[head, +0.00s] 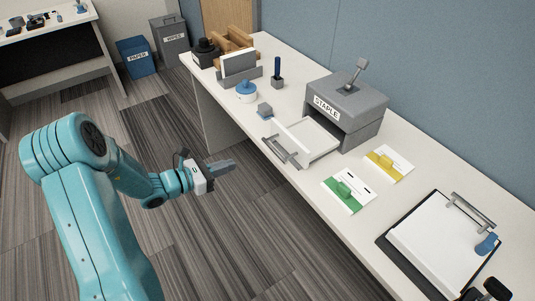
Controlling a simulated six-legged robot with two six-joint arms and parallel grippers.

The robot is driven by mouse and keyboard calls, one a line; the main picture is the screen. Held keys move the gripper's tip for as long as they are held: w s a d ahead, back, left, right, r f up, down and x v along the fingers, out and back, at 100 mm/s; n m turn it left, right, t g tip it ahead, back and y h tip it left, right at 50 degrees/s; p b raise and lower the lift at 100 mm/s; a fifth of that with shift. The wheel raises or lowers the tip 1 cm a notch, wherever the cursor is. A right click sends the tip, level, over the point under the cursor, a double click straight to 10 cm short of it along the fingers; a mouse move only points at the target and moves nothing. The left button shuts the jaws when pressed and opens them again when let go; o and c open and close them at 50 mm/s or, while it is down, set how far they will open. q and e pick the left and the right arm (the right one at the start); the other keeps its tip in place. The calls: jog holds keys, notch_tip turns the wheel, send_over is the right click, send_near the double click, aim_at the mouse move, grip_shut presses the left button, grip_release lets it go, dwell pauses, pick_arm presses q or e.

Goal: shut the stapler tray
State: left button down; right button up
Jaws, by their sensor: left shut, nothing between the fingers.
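The grey stapler (347,107), labelled STAPLE, stands on the white desk with a lever on top. Its white tray (312,135) is pulled out of the front toward the desk's near edge. A grey bar handle (281,152) runs along the tray's front end. My left gripper (232,165) is shut and empty, left of the tray handle and apart from it, over the floor beside the desk. My right gripper is not clearly in view; a dark part shows at the bottom right corner.
Green (342,193) and yellow (387,164) card packs lie right of the tray. A clipboard (437,245) with paper lies farther right. A small grey-blue block (265,110) and a blue-topped round pot (246,92) stand beyond the tray.

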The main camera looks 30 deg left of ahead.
aim_at(273, 151)
pick_arm(q)
jog(key=p+x, duration=0.1)
jog(key=x, duration=0.5)
jog(key=p+x, duration=0.1)
jog(key=x, duration=0.6)
jog(key=shift+w+a+f, duration=0.1)
jog(key=shift+w+f, duration=0.05)
jog(key=shift+f, duration=0.1)
pick_arm(e)
jog(key=shift+s+a+r, duration=0.1)
jog(key=shift+s+r, duration=0.1)
jog(key=shift+r, duration=0.85)
